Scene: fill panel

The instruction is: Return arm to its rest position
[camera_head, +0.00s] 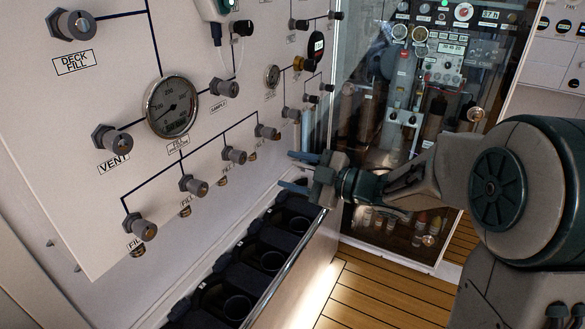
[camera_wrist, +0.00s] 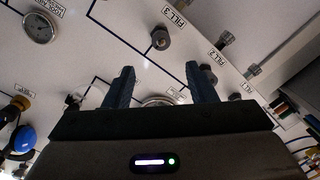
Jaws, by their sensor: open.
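My gripper (camera_head: 290,172) is in front of the right side of the white fill panel (camera_head: 60,150), above the dark tank rack. Its two dark fingers point left toward the panel and are apart, with nothing between them. In the wrist view my gripper (camera_wrist: 158,85) also shows open and empty, with the panel behind it. A knob labelled FILL 3 (camera_wrist: 160,40) appears beyond the fingers there. My arm reaches in from the right of the head view. Whether the fingertips touch the panel cannot be told.
A large round gauge (camera_head: 171,106) and several grey knobs, such as the VENT knob (camera_head: 110,138), stick out from the panel. A rack (camera_head: 283,280) with dark round holders runs below it. A glass-fronted cabinet (camera_head: 400,130) stands behind my gripper. Wooden floor (camera_head: 375,295) is clear at the lower right.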

